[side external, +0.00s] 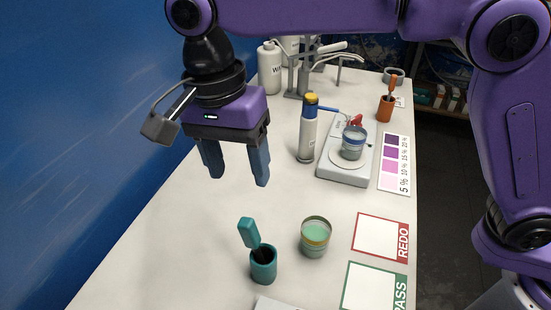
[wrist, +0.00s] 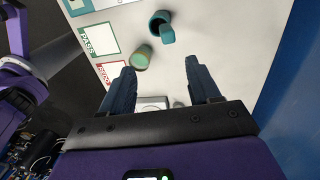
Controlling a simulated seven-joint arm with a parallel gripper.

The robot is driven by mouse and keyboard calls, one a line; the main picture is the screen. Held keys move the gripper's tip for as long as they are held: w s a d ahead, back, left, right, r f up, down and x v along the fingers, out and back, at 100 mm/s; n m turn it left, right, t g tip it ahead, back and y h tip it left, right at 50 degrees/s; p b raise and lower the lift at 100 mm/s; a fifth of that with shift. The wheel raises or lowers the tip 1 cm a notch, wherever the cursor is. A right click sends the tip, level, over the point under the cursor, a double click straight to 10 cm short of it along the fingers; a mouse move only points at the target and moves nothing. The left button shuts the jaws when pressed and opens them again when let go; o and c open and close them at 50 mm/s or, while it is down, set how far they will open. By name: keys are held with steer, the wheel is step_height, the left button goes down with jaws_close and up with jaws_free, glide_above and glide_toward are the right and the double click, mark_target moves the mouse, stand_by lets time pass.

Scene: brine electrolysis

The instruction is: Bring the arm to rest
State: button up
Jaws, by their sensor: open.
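My gripper (side external: 238,172) hangs over the white bench, fingers pointing down, open and empty. The cup also shows in the wrist view (wrist: 160,22), as does the beaker (wrist: 140,58). My gripper touches nothing that I can see.
A purple colour chart (side external: 393,165), a REDO square (side external: 380,238) and a PASS square (side external: 375,288) lie along the right edge. A blue wall (side external: 80,130) is at left.

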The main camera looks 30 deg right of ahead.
steer(key=s+d+f+n, duration=0.3)
steer(key=s+d+n, duration=0.2)
steer(key=d, duration=0.7)
steer(key=s+d+f+n+y, duration=0.1)
steer(key=s+d+f+n, duration=0.2)
steer(key=s+d+n, duration=0.3)
steer(key=s+d+f+n+t, duration=0.1)
steer(key=s+d+f+n, duration=0.2)
steer(key=d+n, duration=0.7)
steer(key=s+d, duration=0.2)
steer(key=d, duration=0.7)
steer(key=shift+s+n, duration=0.3)
steer(key=shift+s, duration=0.1)
steer(key=shift+d+f, duration=0.1)
